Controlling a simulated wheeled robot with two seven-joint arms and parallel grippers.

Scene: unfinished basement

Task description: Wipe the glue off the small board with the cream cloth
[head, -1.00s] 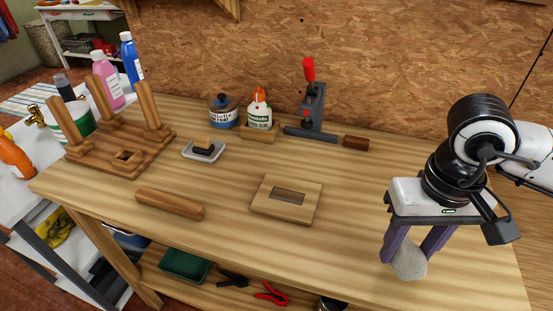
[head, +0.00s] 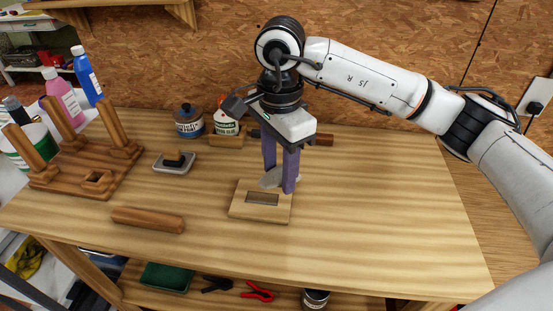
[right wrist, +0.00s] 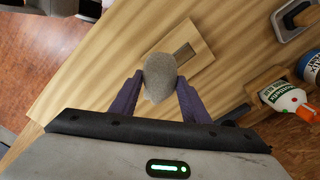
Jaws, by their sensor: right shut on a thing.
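The small board (head: 240,207) lies flat on the workbench, with a darker rectangular patch (head: 262,199) in its middle. It also shows in the right wrist view (right wrist: 205,50), partly hidden by the cloth. My right gripper (head: 279,180) is over the board's back right part, shut on the greyish cream cloth (head: 271,178). The cloth hangs bunched between the purple fingers and also shows in the right wrist view (right wrist: 160,75). I cannot tell whether it touches the board. My left gripper is not in view.
A wooden frame with upright pegs (head: 85,165) stands at the left. A tin (head: 188,123) and a glue bottle (head: 226,122) stand behind. The bench's right side is clear.

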